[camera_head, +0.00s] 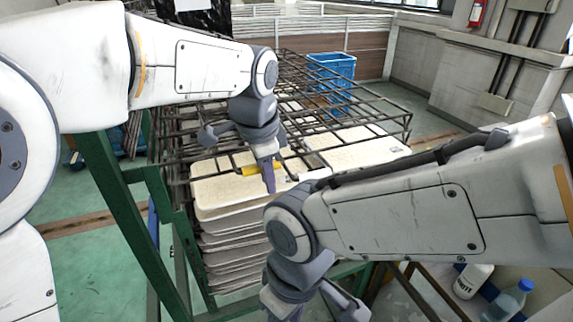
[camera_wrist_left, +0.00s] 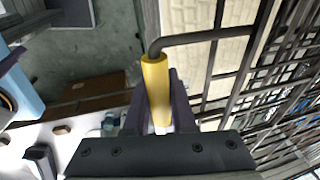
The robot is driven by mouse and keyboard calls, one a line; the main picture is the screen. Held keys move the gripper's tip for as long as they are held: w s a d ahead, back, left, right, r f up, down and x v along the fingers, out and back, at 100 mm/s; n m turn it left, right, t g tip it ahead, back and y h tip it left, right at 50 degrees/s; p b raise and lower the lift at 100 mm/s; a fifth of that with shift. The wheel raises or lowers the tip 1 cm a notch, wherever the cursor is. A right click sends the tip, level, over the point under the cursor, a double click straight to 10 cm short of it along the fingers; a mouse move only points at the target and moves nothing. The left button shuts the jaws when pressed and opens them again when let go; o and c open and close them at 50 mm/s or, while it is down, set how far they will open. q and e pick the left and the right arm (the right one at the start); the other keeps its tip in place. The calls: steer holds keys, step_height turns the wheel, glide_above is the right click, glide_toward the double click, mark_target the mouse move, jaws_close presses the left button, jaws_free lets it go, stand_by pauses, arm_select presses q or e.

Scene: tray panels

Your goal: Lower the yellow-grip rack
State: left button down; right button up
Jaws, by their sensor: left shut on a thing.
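The rack is a dark metal grid (camera_head: 365,98), tilted above a stack of pale trays (camera_head: 225,190) in the head view. Its yellow grip (camera_head: 258,170) is at the rack's near edge, just over the top tray. The grip also shows in the left wrist view (camera_wrist_left: 156,85), on a dark bent bar. My left gripper (camera_head: 268,180) is shut on the yellow grip; in the left wrist view its fingers lie on both sides of it. My right gripper (camera_head: 312,308) is low at the bottom edge of the head view, partly cut off, and its fingertips are hidden.
A green metal frame (camera_head: 128,205) stands left of the trays. A blue crate (camera_head: 332,75) is behind the rack. A white bottle (camera_head: 472,280) and a clear bottle with a blue cap (camera_head: 508,300) are at the lower right. Green floor is open at the left.

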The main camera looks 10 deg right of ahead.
arm_select(q)
steer(key=shift+a+f, duration=0.1)
steer(key=shift+f, duration=0.15)
steer(key=shift+s+f, duration=0.1)
steer(key=shift+f, duration=0.05)
steer(key=c, duration=0.8)
jaws_free()
steer(key=shift+o, duration=0.2)
steer(key=d+b+v, duration=0.1)
steer(key=v, duration=0.9)
steer(key=shift+a+r, duration=0.35)
steer(key=shift+a, duration=0.05)
